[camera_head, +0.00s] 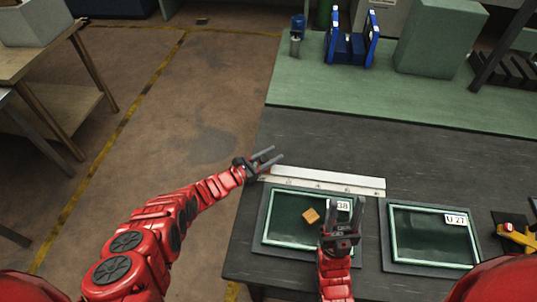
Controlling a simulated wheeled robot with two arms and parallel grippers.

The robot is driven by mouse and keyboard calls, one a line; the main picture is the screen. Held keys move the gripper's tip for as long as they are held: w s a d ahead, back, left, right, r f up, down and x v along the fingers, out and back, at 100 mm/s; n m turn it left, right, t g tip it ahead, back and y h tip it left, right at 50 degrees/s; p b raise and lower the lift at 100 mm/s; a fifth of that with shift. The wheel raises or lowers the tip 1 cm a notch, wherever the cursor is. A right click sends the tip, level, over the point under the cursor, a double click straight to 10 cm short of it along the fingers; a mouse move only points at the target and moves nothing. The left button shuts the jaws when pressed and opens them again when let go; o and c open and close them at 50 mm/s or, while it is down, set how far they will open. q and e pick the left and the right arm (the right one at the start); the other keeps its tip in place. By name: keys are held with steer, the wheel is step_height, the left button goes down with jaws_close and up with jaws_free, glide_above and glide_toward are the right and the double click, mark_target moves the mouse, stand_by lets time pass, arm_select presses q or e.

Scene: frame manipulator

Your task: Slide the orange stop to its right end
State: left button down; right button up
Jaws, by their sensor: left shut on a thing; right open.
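A small orange block (310,215), which looks like the orange stop, lies over the dark panel inside the left green frame (267,220). My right gripper (341,208) is open, its fingers pointing away from me, just right of the block and apart from it. It partly covers the frame and its white label (344,206). A long pale rail (325,181) runs along the far side of the frame. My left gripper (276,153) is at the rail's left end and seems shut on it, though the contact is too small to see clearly.
A second green frame (430,262) with a label (455,219) lies to the right. A yellow-orange tool (516,237) is at the far right. Blue holders (352,47) and a green box (440,40) stand on the green mat (400,105). Dark tabletop (310,135) beyond the rail is clear.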

arm_select(q)
steer(key=d, duration=0.2)
steer(key=s+d, duration=0.1)
steer(key=d, duration=0.5)
steer(key=shift+s, duration=0.3)
steer(key=shift+a, duration=0.1)
steer(key=shift+c, duration=2.4)
jaws_free()
